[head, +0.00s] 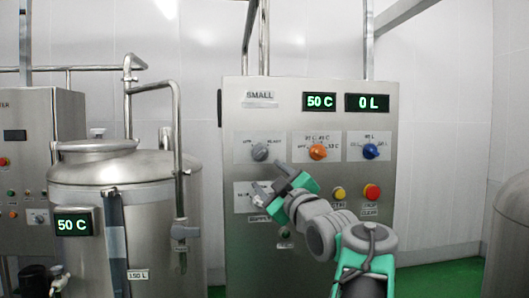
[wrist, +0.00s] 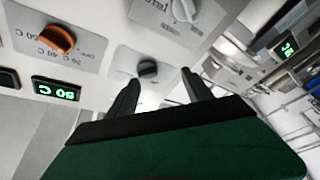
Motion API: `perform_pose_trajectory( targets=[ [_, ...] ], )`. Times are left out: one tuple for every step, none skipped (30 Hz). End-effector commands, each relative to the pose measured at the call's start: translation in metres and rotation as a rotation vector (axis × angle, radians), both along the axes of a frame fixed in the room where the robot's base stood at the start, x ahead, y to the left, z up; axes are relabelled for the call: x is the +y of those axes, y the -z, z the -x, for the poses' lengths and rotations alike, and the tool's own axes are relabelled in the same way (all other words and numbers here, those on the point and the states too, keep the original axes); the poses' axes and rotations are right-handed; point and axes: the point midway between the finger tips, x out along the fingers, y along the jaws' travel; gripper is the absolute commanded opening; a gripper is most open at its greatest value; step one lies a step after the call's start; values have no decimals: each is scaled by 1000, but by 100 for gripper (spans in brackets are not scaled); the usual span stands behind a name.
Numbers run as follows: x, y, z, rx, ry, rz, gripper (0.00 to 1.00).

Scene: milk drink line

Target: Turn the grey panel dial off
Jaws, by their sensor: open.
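The grey dial (head: 260,152) is at the upper left of the steel panel, on a white plate with small lettering at both sides. Which label its pointer faces is too small to tell. It also shows in the wrist view (wrist: 148,68), just beyond and between the fingertips. My gripper (head: 270,177) is open and empty, just below the grey dial in the head view. In the wrist view its two dark fingers (wrist: 160,76) stand apart, with no clear contact on the dial.
An orange dial (head: 318,151) and a blue dial (head: 370,151) are to the right. Another dial (wrist: 184,10) is below the grey one, partly hidden by my gripper in the head view. Yellow (head: 339,193) and red (head: 372,192) buttons are near my arm. A steel tank (head: 130,200) stands left.

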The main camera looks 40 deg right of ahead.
Motion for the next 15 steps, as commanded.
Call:
perform_pose_trajectory(
  targets=[
    [-8, -14, 10, -24, 15, 40, 59],
    [-9, -19, 13, -33, 17, 55, 59],
    [-11, -24, 13, -40, 17, 67, 59],
    [-11, -26, 11, -43, 17, 71, 59],
    [-13, -28, 8, -44, 17, 71, 59],
    [-14, -30, 2, -43, 15, 72, 59],
    [-15, -32, -3, -43, 14, 71, 59],
    [-16, -34, -9, -43, 14, 71, 59],
    [-19, -37, -16, -42, 15, 69, 59],
    [-21, -39, -22, -42, 14, 68, 59],
    [-23, -41, -28, -42, 15, 69, 59],
    [-25, -42, -35, -41, 15, 69, 59],
    [-27, -43, -39, -41, 16, 69, 59],
    [-28, -44, -43, -42, 17, 70, 59],
    [-30, -45, -48, -41, 17, 68, 59]
  ],
)
